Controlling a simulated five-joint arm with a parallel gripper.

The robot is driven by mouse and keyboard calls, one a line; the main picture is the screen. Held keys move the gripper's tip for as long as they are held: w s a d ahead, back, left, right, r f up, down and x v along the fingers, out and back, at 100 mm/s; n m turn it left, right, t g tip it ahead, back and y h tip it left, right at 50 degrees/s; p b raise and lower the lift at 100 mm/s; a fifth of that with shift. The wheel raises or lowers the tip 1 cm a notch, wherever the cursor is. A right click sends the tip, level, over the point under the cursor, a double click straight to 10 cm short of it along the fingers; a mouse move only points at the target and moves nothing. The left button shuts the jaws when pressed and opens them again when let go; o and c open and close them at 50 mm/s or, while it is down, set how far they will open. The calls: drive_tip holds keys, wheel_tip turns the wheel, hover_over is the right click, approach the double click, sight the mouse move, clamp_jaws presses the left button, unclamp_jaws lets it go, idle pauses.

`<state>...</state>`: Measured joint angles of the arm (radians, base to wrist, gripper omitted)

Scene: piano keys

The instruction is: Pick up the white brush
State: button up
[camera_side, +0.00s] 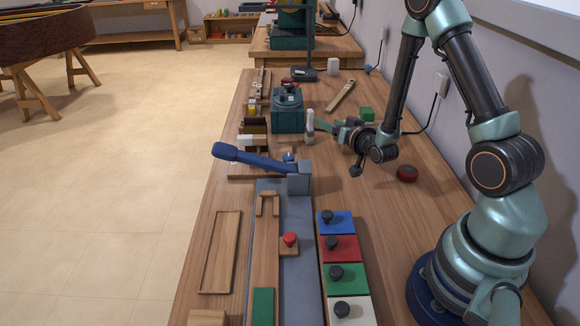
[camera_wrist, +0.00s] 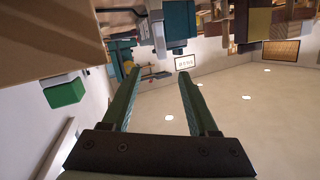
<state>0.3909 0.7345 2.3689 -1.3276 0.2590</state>
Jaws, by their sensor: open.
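The white brush (camera_side: 310,121) stands upright on the bench in the side view, pale at the top and brownish at the foot. It is just left of my gripper (camera_side: 322,126), which reaches toward it from the right, low over the bench. I cannot tell whether the fingers touch it or lie in front of it. In the wrist view my gripper (camera_wrist: 158,76) has its two dark green fingers spread apart, with nothing held between them. A pale shape (camera_wrist: 155,12) beyond the fingertips may be the brush.
A dark teal machine (camera_side: 287,112) stands left of the brush. A green block (camera_side: 367,113) lies behind my wrist and a dark red round thing (camera_side: 407,173) lies to the right. A blue lever (camera_side: 250,158) and coloured knobbed plates (camera_side: 336,222) are nearer the camera.

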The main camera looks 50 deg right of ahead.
sight(313, 115)
drive_tip(key=shift+x, duration=5.95)
clamp_jaws()
